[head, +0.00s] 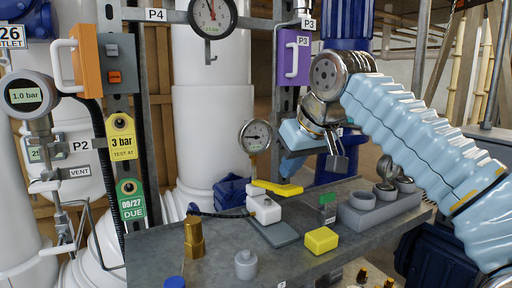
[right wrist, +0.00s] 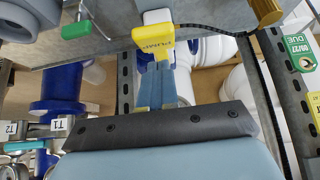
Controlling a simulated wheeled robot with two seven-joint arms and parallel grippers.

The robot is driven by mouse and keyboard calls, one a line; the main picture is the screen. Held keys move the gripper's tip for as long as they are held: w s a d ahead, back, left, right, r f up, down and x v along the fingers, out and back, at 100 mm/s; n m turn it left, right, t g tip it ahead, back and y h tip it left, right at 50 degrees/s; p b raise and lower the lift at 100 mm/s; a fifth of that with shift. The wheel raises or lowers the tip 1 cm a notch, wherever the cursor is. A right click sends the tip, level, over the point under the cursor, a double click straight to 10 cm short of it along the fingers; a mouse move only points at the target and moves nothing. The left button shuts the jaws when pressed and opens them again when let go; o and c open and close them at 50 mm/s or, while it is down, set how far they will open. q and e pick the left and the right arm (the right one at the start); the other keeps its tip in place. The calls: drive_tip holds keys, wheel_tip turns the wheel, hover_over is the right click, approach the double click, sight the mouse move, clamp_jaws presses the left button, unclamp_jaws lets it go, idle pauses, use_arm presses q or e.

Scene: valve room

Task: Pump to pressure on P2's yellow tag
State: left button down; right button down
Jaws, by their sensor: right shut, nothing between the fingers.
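The hand pump (head: 264,209) has a white body on a grey plate and a yellow lever (head: 278,187); the lever's end also shows in the right wrist view (right wrist: 153,37). A dial gauge (head: 255,136) stands above the pump. The digital gauge (head: 28,96) at left reads 1.0 bar. My right gripper (head: 287,170) is shut and empty, just above the lever; its fingertips (right wrist: 154,68) are close to the lever's end, and I cannot tell whether they touch. My left gripper is out of view.
The metal bench (head: 215,258) carries a brass fitting (head: 194,238), a yellow block (head: 321,240), a green-topped item (head: 327,207) and a grey holder (head: 368,217). A black hose runs from the pump toward the brass fitting. A steel post with a purple box (head: 292,57) stands behind my right gripper.

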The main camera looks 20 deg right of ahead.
sight(291, 188)
drive_tip(key=shift+f+b, duration=2.25)
drive_tip(key=shift+f, duration=0.45)
wheel_tip(291, 188, up, 5)
drive_tip(key=p, duration=0.4)
drive_tip(key=shift+r+p, duration=0.25)
drive_tip(key=shift+p, duration=0.1)
drive_tip(key=shift+f+b, duration=0.35)
wheel_tip(291, 188, down, 5)
drive_tip(key=b, duration=0.4)
drive_tip(key=shift+r, duration=0.1)
wheel_tip(291, 188, up, 5)
drive_tip(key=p, duration=0.4)
drive_tip(key=shift+r+p, duration=0.2)
drive_tip(key=shift+p, duration=0.15)
